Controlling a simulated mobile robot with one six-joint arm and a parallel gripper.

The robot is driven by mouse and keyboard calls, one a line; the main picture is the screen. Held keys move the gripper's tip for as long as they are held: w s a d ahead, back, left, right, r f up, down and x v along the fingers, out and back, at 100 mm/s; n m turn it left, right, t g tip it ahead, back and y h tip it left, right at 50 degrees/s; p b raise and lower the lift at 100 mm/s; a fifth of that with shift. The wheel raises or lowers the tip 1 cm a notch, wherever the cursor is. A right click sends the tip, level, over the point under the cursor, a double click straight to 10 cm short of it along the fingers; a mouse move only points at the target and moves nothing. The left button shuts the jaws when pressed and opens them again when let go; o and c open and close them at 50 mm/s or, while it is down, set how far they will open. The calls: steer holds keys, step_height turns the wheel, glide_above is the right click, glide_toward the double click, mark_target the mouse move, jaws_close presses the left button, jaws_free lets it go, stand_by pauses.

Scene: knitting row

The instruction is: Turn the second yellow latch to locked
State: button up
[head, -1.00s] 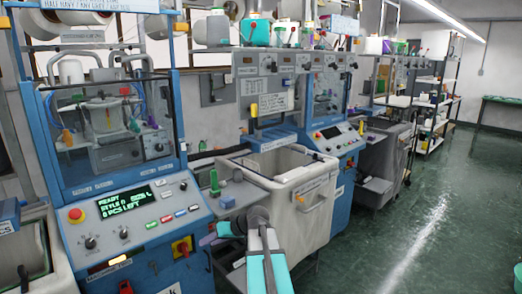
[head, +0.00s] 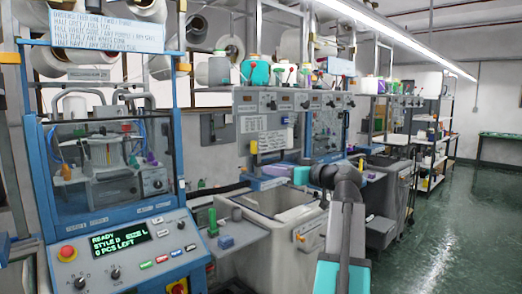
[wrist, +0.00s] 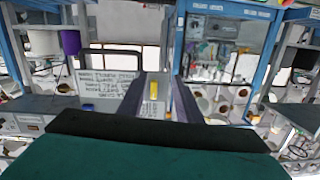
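A yellow latch (head: 254,147) hangs roughly upright on the grey panel of the second machine, left of a white text placard (head: 271,138). The wrist view seems upside down; a yellow piece (wrist: 154,86), seemingly the same latch, shows between the fingers there. My gripper (wrist: 165,82) has its two grey fingers apart with nothing held. I cannot tell how far the latch is beyond the fingertips. Another small yellow part (head: 361,165) shows on the machine farther right, partly behind my arm. The lock marks are too small to read.
The near machine's console (head: 120,250) has a green display and a red stop button. The green floor at right is clear.

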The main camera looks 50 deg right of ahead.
mark_target(256, 146)
steer(key=s+r+t, duration=0.1)
steer(key=s+r, duration=0.2)
steer(key=r, duration=0.3)
steer(key=shift+s+d+n+h, duration=0.25)
steer(key=shift+s+n+h, duration=0.05)
steer(key=shift+s, duration=0.1)
steer(key=shift+w, duration=0.1)
steer(key=w+p, duration=0.1)
steer(key=w, duration=0.3)
steer(key=w+p, duration=0.1)
steer(key=w, duration=0.4)
steer(key=w+d+p, duration=0.1)
steer(key=w, duration=0.3)
steer(key=shift+w+f, duration=0.1)
steer(key=shift+w, duration=0.25)
steer(key=shift+c, duration=0.2)
